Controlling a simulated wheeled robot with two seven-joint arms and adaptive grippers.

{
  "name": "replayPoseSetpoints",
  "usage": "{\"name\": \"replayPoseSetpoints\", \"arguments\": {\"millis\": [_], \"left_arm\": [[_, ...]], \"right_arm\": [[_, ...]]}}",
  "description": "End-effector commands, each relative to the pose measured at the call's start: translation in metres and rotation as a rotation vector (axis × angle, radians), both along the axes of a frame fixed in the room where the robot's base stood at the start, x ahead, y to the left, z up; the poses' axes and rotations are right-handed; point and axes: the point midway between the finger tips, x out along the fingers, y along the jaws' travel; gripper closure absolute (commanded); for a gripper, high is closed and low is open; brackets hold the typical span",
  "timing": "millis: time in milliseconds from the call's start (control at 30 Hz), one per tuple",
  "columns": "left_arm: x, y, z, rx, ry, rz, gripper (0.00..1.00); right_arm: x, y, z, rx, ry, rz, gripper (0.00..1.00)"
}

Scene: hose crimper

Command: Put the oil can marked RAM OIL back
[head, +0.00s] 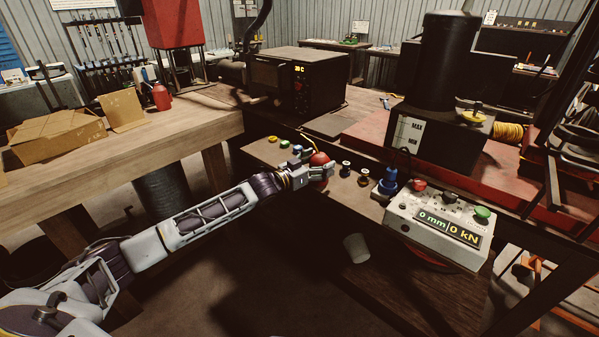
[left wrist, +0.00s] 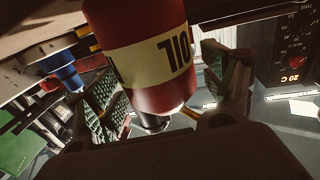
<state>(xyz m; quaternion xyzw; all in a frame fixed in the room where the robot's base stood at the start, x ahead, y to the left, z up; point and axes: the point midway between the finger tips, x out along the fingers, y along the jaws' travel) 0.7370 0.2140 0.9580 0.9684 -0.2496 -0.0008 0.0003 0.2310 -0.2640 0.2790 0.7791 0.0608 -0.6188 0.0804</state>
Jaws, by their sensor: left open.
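A red can with a cream label (left wrist: 145,58) fills the middle of the left wrist view, upside down there. Its label shows "OIL"; any word before that is out of sight. In the head view its red top (head: 319,158) shows at my left gripper (head: 318,174), over the narrow wooden ledge. My left gripper's fingers (left wrist: 165,100) are open, one on each side of the can. I cannot tell whether they touch it. A second red can (head: 161,97) stands on the wooden bench at the left; its marking is too small to read. My right gripper is not in view.
The ledge (head: 330,184) also holds small spools (head: 346,168) and a blue fitting (head: 388,184). A control box (head: 437,224) reading 0 mm and 0 kN is to the right. A dark oven-like unit (head: 297,80) stands behind. Cardboard boxes (head: 62,137) lie on the left bench.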

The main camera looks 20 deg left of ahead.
Motion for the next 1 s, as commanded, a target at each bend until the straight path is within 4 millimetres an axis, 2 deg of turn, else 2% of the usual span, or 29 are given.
{"name": "replayPoseSetpoints", "arguments": {"millis": [500,1000], "left_arm": [[-0.029,0.016,0.0,0.0,0.0,0.0,0.18],[-0.058,0.032,0.0,0.0,0.0,0.0,0.18]], "right_arm": [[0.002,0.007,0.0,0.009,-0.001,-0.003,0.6],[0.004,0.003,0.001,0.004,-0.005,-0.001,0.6]]}}
